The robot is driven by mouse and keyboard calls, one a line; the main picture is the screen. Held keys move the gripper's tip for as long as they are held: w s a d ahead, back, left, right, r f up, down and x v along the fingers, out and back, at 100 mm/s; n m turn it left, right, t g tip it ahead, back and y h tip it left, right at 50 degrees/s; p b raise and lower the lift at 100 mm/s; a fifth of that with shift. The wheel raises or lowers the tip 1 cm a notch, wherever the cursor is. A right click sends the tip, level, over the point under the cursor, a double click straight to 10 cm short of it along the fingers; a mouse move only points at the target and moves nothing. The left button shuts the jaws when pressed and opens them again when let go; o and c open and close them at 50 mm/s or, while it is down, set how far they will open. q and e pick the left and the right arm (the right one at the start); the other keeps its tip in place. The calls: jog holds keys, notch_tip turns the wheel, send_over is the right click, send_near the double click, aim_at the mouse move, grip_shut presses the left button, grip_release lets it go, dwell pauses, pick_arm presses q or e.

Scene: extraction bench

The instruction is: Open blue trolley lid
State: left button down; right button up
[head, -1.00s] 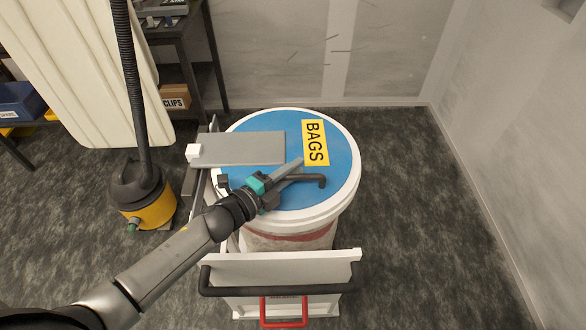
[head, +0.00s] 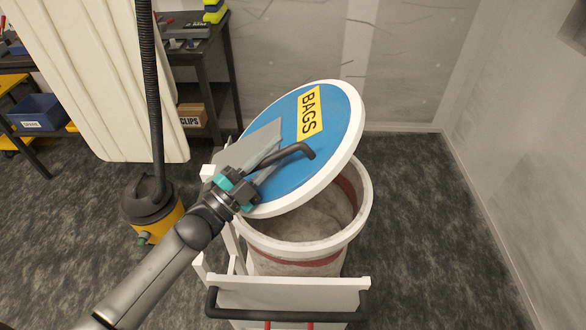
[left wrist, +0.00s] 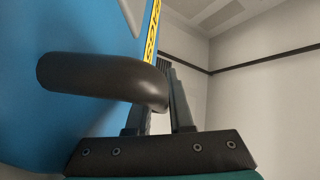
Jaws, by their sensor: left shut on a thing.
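The blue trolley lid (head: 336,115) is round with a white rim and a yellow BAGS label (head: 309,110). It is tilted up, its right side raised and its left side low at the hinge. Its dark bar handle (head: 296,152) also shows in the left wrist view (left wrist: 100,80). My right gripper is not in view.
The trolley's white front panel (head: 290,293) and black push bar (head: 285,316) stand in front of the bin. A black and yellow vacuum (head: 152,205) stands to the left. A dark shelf unit (head: 212,75) is behind. Floor on the right is clear up to the wall.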

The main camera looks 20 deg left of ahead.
pick_arm(q)
jog(key=s+a+r+n+t+y, duration=0.2)
jog(key=a+r+n+t+y, duration=0.1)
jog(key=a+n, duration=0.3)
jog(key=s+a+r+n+t+y, duration=0.2)
jog(key=a+r+n+t+y, duration=0.1)
jog(key=a, duration=0.5)
jog(key=shift+s+a+r+n+t, duration=0.15)
jog(key=shift+a+r+n+t, duration=0.35)
jog(key=shift+r+n, duration=0.7)
jog(key=shift+d+f, duration=0.1)
jog(key=shift+f, duration=0.2)
jog(key=c, duration=0.8)
grip_release()
jog(key=shift+b, duration=0.3)
jog(key=b+v, duration=0.3)
jog(key=v, duration=1.2)
